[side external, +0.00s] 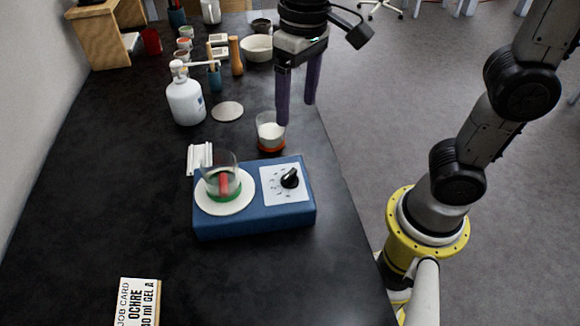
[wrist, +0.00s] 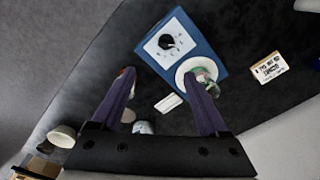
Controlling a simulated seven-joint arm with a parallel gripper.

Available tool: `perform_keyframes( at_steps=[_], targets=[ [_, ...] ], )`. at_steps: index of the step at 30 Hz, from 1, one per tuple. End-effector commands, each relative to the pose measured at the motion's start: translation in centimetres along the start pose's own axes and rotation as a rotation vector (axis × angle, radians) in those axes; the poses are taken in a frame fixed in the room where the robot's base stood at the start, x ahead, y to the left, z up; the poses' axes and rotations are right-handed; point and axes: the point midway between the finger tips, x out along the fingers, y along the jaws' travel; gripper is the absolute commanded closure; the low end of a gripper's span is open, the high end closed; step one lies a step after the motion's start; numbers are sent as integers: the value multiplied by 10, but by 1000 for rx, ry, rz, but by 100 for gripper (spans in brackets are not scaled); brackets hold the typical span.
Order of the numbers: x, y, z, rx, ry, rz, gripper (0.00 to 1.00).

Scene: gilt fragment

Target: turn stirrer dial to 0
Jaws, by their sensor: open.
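The stirrer (side external: 255,219) is a blue box on the dark bench, with a round white plate (side external: 225,208) at its left and a white dial panel at its right. The black dial (side external: 290,178) sits on that panel; its exact setting is too small to read. It also shows in the wrist view (wrist: 167,42). A glass beaker (side external: 222,180) with green at its base and a red item inside stands on the plate. My gripper (side external: 296,112) is open and empty, above and behind the stirrer, apart from the dial. Its two purple fingers (wrist: 163,90) show in the wrist view.
A beaker with an orange base (side external: 270,133) stands just behind the stirrer, close under my gripper. A white bottle (side external: 186,100) and a pale disc (side external: 227,111) are at back left. A job card (side external: 138,302) stands at front left. The front bench is mostly clear.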

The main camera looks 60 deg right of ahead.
Motion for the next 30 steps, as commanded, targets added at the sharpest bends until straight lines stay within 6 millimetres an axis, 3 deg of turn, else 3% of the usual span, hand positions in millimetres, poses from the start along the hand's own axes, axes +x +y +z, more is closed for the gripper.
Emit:
perform_keyframes(
  at_steps=[4,11,24,30],
  targets=[
    [15,-16,-2,-48,-45,18,22],
    [34,-17,1,-58,-52,21,22],
    [118,-15,5,-57,-53,21,22],
    [144,-14,6,-57,-51,20,22]
  ],
)
